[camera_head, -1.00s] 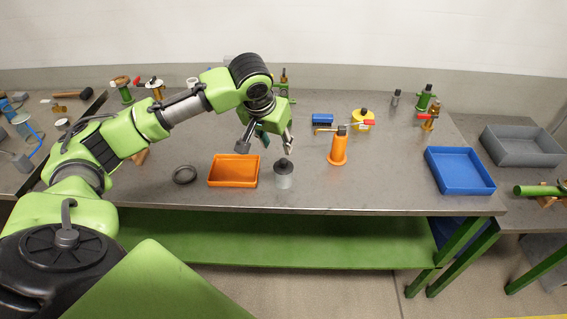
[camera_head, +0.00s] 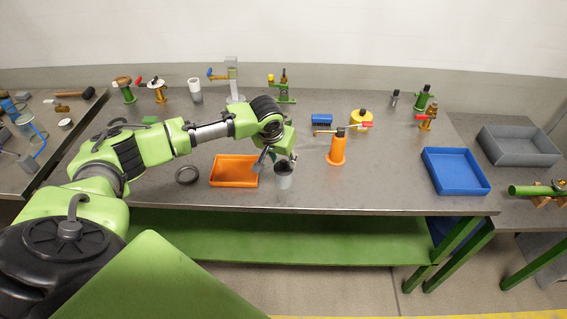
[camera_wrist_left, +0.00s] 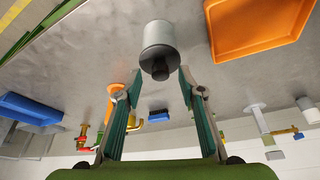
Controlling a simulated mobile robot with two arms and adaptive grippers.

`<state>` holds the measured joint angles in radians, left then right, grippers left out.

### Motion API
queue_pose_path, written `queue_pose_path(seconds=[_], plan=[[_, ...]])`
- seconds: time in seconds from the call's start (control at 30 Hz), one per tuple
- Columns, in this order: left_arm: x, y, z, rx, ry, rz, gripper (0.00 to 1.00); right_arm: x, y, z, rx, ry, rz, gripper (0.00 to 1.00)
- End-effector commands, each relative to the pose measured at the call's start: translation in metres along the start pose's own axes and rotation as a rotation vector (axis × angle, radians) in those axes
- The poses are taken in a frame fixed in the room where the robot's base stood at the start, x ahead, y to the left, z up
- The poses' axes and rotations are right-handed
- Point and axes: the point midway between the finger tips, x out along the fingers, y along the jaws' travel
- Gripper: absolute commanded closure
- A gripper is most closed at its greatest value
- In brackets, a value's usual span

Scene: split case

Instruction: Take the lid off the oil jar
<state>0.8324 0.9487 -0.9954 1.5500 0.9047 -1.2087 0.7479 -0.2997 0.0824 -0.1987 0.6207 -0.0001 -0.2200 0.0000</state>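The oil jar is a small grey cylinder (camera_head: 284,182) that stands upright on the bench, right of the orange tray. Its dark lid with a knob (camera_head: 283,168) is on top; in the left wrist view the jar (camera_wrist_left: 159,38) and the lid (camera_wrist_left: 158,66) show at top centre. My left gripper (camera_head: 276,163) is open and empty at the lid. In the wrist view its two fingers (camera_wrist_left: 158,76) are spread on either side of the knob, with gaps to it. I cannot tell the exact height over the lid. My right gripper is not in view.
An orange cylinder with a handle (camera_head: 337,149) stands to the right. A blue tray (camera_head: 455,188) is farther right. The bench between jar and blue tray is mostly clear.

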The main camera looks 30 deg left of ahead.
Motion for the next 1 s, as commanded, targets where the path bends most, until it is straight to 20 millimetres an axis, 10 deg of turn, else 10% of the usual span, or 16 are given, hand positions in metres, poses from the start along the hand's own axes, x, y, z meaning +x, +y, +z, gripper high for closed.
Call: queue_pose_path(seconds=[0.37, 0.53, 1.0], plan=[[0.016, -0.001, 0.001, 0.0, 0.0, -0.001, 0.64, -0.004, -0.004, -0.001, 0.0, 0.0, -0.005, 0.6], [0.016, -0.001, 0.001, 0.0, 0.0, -0.001, 0.99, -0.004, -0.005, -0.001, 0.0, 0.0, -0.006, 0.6], [0.011, 0.0, -0.002, -0.001, 0.003, 0.001, 0.99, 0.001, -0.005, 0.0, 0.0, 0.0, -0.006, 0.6]])
